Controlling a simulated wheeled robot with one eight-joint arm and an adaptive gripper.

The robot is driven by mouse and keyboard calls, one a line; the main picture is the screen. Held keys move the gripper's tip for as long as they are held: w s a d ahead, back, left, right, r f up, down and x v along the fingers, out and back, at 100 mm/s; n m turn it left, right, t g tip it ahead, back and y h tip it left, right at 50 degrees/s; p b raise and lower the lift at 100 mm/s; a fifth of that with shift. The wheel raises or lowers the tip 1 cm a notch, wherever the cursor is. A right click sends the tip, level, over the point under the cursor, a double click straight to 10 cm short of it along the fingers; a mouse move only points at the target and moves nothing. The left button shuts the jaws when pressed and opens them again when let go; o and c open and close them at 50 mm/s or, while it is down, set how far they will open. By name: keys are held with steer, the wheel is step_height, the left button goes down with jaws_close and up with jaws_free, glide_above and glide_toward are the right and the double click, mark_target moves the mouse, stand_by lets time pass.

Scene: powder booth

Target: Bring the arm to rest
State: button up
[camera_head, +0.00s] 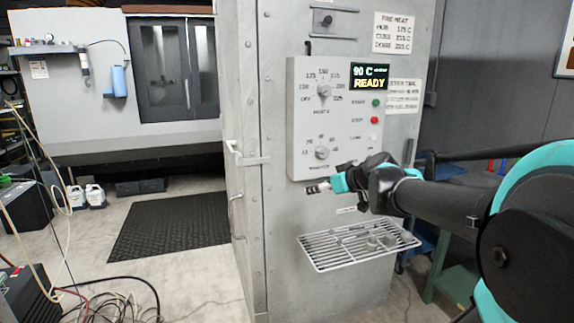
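My gripper (318,188) is at the end of my arm, which reaches in from the right. It is in front of the lower edge of the grey control panel (345,139), below the lower dial. It is small and seen from the side, so I cannot tell whether its fingers are apart. I see nothing clearly held in it. The panel's display (370,78) reads "90 C" and "READY".
A wire rack (325,258) with several small pieces juts from the oven cabinet (248,215) below my gripper. The oven's door handle is to the left. A black mat (170,226) lies on the floor; cables (110,300) lie at the lower left.

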steer(key=s+d+f+m+g+h, duration=0.3)
steer(key=s+d+f, duration=0.1)
steer(key=s+f, duration=0.6)
steer(key=s+d+f+m+g+h, duration=0.3)
steer(key=s+f, duration=0.8)
steer(key=f, duration=0.5)
steer(key=shift+d+f+m+h, duration=0.3)
steer(key=shift+d+f+m, duration=0.1)
steer(key=shift+d, duration=0.2)
steer(key=shift+r, duration=0.1)
